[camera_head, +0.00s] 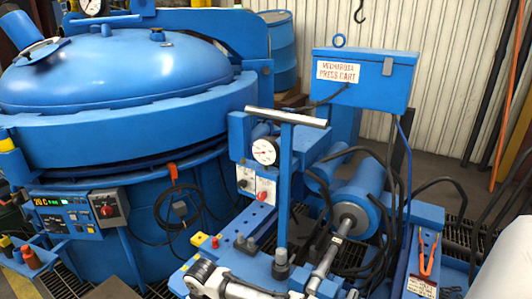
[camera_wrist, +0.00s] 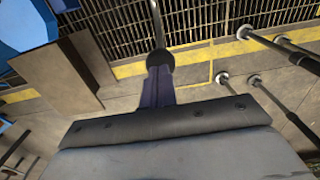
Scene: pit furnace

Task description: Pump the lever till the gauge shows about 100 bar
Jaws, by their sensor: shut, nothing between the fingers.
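The pump lever (camera_head: 285,175) is a blue upright post with a pale grey crossbar handle (camera_head: 287,117) on top. It stands nearly upright in the head view. The round white gauge (camera_head: 265,151) sits just left of the post, and its reading is too small to make out. My gripper (camera_wrist: 160,74) shows in the wrist view as a dark body with its fingers together and nothing between them. It points at the floor, and I see no contact with the lever. I cannot make out the gripper in the head view.
The blue press cart box (camera_head: 362,78) stands behind the lever. A thick blue cylinder (camera_head: 358,195) and black hoses lie to its right. The big blue furnace lid (camera_head: 115,70) fills the left. The wrist view shows floor grating (camera_wrist: 215,30), yellow lines and dark rods.

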